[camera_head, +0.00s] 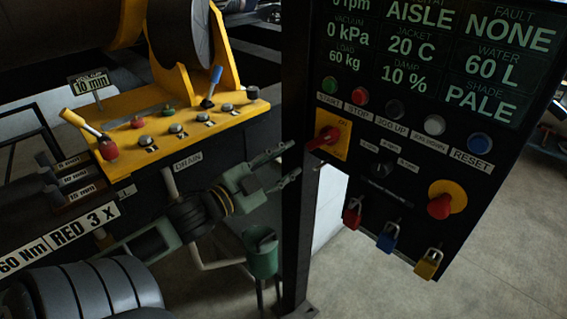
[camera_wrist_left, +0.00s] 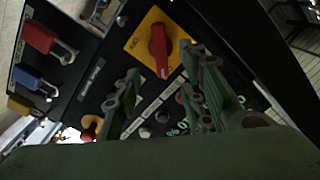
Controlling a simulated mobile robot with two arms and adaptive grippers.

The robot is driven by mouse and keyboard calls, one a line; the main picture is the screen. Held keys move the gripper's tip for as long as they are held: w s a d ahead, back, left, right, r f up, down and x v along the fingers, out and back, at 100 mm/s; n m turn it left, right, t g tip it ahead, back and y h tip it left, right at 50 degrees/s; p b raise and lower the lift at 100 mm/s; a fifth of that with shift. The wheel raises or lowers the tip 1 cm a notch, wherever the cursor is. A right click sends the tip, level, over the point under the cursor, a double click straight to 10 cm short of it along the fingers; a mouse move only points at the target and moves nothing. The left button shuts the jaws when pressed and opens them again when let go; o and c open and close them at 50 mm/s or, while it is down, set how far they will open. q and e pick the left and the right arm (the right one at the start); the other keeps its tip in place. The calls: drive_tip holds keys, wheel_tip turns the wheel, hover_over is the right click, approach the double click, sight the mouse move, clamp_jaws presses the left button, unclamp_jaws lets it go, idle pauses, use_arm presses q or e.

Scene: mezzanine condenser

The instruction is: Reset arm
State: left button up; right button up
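My left gripper (camera_head: 287,164) comes in from the left in the head view, with its two fingers apart and nothing between them. It points toward the left edge of the black control panel (camera_head: 350,165). In the left wrist view my left gripper (camera_wrist_left: 160,65) is open, and the red rotary switch on its yellow plate (camera_wrist_left: 138,38) shows between and beyond the fingers. The red switch (camera_head: 323,137) is just right of the fingertips in the head view; I cannot tell whether they touch. The blue button (camera_head: 480,143) above the RESET label is at the panel's right. My right gripper is not in view.
A red knob on a yellow disc (camera_head: 440,206) is on the panel, with red (camera_head: 352,213), blue (camera_head: 388,237) and yellow (camera_head: 429,264) padlocks below. A dark post (camera_head: 298,230) stands beside the panel. A yellow machine bracket (camera_head: 160,135) with levers is at left.

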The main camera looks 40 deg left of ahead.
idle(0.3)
use_arm(q)
drive_tip(key=s+a+f+n+g+y+b, duration=0.1)
drive_tip(key=a+f+n+g, duration=0.15)
drive_tip(key=f, duration=0.85)
drive_tip(key=s+a+f+n+g+y+b, duration=0.15)
drive_tip(key=a+f, duration=0.25)
drive_tip(key=f, duration=0.7)
drive_tip(key=s+a+f+n+g+y+b, duration=0.15)
drive_tip(key=a+f, duration=0.25)
drive_tip(key=f, duration=0.6)
drive_tip(key=s+d+f+n+g+b, duration=0.15)
drive_tip(key=s+f, duration=0.25)
drive_tip(key=f, duration=0.4)
drive_tip(key=s+d+f+g, duration=0.2)
drive_tip(key=s+f, duration=0.1)
drive_tip(key=f, duration=0.5)
drive_tip(key=s+d+f+n+g+b, duration=0.1)
drive_tip(key=s+f, duration=0.3)
drive_tip(key=f, duration=0.4)
drive_tip(key=s+d+f+g+h+b, duration=0.2)
drive_tip(key=s+d+f+g, duration=0.5)
drive_tip(key=s+d+f, duration=1.4)
drive_tip(key=s+f+b, duration=0.1)
drive_tip(key=s+f, duration=0.1)
drive_tip(key=s, duration=0.2)
drive_tip(key=shift+m+b, duration=0.3)
drive_tip(key=shift+b, duration=0.1)
